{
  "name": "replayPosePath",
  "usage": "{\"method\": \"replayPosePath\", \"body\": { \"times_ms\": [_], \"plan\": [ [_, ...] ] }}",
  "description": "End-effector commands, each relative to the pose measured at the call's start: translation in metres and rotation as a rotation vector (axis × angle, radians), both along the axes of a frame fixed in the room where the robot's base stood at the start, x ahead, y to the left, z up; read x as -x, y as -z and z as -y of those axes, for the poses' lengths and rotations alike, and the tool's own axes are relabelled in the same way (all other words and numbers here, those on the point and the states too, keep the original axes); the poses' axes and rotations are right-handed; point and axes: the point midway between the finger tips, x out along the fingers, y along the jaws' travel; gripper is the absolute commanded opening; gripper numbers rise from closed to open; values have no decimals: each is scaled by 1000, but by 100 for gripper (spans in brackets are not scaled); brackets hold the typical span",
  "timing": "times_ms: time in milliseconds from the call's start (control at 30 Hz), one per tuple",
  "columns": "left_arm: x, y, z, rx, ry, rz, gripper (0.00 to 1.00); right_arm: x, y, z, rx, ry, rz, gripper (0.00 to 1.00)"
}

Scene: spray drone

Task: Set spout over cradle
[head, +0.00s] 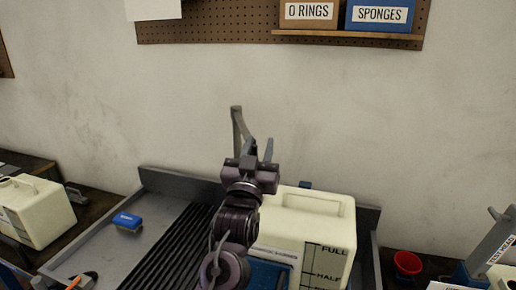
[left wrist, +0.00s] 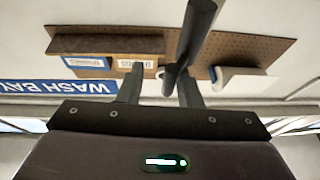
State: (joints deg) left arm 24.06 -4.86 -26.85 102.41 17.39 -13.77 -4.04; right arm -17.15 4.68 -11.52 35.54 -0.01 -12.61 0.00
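A grey, tapered pipe (head: 239,130), which looks like the spout, rises beside my left gripper (head: 256,150) in the head view. In the left wrist view the dark pipe (left wrist: 196,30) slants down to the gap of my left gripper (left wrist: 160,92). The fingers stand apart; the pipe lies close to one finger, and whether they touch is unclear. A cream tank (head: 325,235) marked FULL and HALF stands at the right of the grey tray (head: 165,185), partly hidden by my arm. I cannot clearly make out the cradle. My right gripper is out of view.
The tray has black slats (head: 180,240) and raised walls. A blue block (head: 127,221) lies on its left part. Another cream tank (head: 38,210) stands at far left. A red cup (head: 407,264) is at right. A pegboard shelf (head: 350,38) holds labelled boxes above.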

Motion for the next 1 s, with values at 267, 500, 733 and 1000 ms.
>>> {"method": "replayPosePath", "body": {
  "times_ms": [267,500,733,1000],
  "plan": [
    [18,13,-3,0,1,-2,32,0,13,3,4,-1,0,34],
    [54,28,-9,-1,2,-2,32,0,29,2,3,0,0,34],
    [69,32,-11,-1,2,-2,32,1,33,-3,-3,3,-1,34],
    [69,31,-11,-2,1,-2,32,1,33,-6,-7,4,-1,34]
  ]
}}
